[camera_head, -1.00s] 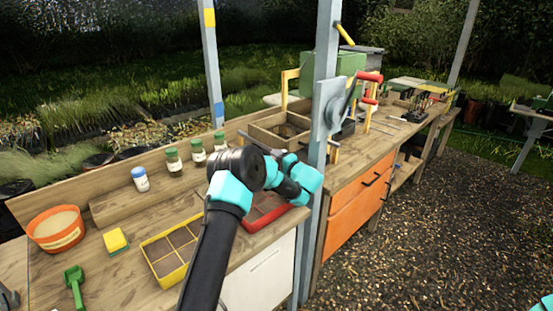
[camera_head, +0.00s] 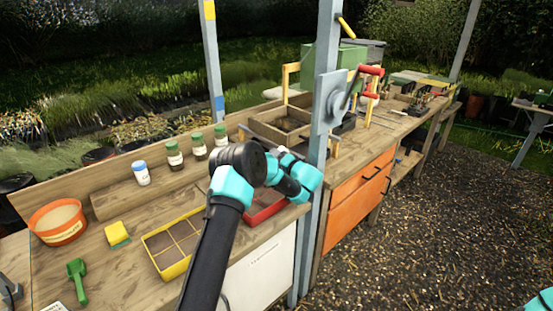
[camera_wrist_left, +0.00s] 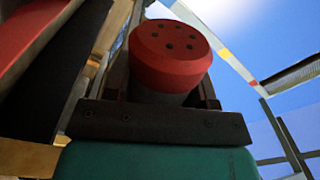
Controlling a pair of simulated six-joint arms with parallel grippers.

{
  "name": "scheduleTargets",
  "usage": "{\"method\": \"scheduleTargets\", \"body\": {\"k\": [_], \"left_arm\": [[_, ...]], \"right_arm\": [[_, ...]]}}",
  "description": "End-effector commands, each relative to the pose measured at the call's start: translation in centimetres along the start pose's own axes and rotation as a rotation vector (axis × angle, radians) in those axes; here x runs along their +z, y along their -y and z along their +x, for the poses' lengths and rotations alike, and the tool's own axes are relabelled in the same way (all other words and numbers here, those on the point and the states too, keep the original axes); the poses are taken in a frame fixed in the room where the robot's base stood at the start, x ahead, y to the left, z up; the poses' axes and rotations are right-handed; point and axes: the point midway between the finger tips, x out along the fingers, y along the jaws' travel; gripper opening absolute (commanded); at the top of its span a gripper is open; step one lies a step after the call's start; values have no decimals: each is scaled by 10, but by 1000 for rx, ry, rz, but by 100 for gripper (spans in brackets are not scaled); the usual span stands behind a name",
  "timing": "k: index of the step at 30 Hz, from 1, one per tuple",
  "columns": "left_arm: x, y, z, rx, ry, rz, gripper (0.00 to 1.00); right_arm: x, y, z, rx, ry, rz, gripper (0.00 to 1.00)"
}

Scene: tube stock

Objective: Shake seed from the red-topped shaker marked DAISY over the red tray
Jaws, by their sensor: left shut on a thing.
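In the left wrist view a red shaker top (camera_wrist_left: 171,52) with several holes shows above a dark body, held between the fingers of my left gripper (camera_wrist_left: 162,98), which is shut on it. The DAISY label does not show. In the head view my left arm hides the shaker and the fingers; its wrist is in front of and above the red tray (camera_head: 262,214), which shows only in part. I cannot tell from these views how far the shaker is tipped. My right gripper is out of view.
Several green-topped jars (camera_head: 175,157) and a blue-topped one (camera_head: 141,174) stand along the back ledge. A yellow divided tray (camera_head: 176,272), yellow sponge (camera_head: 117,232), green scoop (camera_head: 77,280) and orange tub (camera_head: 58,224) are on the left. A grey post (camera_head: 325,110) stands close beside my left wrist.

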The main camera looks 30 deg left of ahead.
Motion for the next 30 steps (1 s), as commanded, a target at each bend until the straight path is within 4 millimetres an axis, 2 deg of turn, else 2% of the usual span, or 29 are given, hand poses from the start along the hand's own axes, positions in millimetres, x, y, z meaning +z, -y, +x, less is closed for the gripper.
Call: {"method": "scheduleTargets", "body": {"k": [16, 24, 30], "left_arm": [[4, 4, -8, -1, 0, 1, 23], [19, -23, -8, 1, 1, 2, 23], [21, -27, -8, 5, 1, 1, 23]], "right_arm": [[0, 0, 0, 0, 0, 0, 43], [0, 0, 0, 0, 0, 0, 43], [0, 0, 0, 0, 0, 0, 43]]}}
